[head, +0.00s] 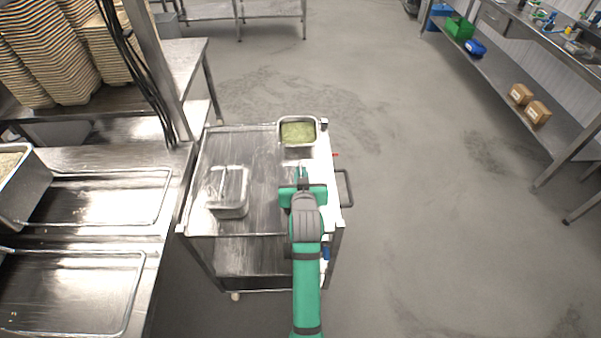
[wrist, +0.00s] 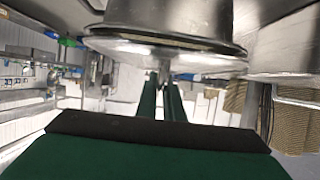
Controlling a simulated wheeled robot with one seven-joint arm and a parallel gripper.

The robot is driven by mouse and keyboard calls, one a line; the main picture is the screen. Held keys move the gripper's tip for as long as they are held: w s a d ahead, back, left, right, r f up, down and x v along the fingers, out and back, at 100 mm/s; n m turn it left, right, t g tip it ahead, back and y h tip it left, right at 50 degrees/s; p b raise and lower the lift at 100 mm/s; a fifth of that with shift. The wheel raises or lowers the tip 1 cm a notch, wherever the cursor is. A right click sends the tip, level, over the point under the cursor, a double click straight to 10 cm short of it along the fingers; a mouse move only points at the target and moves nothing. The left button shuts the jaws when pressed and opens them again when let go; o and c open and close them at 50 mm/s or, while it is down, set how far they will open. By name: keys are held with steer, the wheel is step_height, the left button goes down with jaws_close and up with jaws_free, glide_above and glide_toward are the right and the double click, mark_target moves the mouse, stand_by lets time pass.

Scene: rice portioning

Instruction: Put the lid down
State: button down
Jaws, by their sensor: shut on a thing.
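My gripper (head: 303,173) is low over the right side of the steel cart, with its fingers pointing away from me. In the wrist view its two green fingers (wrist: 163,88) are close together, shut on a small grey piece at their tips. A steel pan (head: 298,150) with green-flecked food stands uncovered just beyond the fingertips.
The cart top (head: 212,152) is bare between and behind the containers. A counter with shallow trays (head: 150,176) and stacked baskets (head: 45,55) stands at the left. Open floor lies to the right of the cart. A long bench (head: 545,40) runs along the far right.

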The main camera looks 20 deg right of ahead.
steer(key=c, duration=2)
jaws_free()
steer(key=shift+o, duration=0.5)
steer(key=shift+d, duration=0.15)
steer(key=shift+s, duration=0.1)
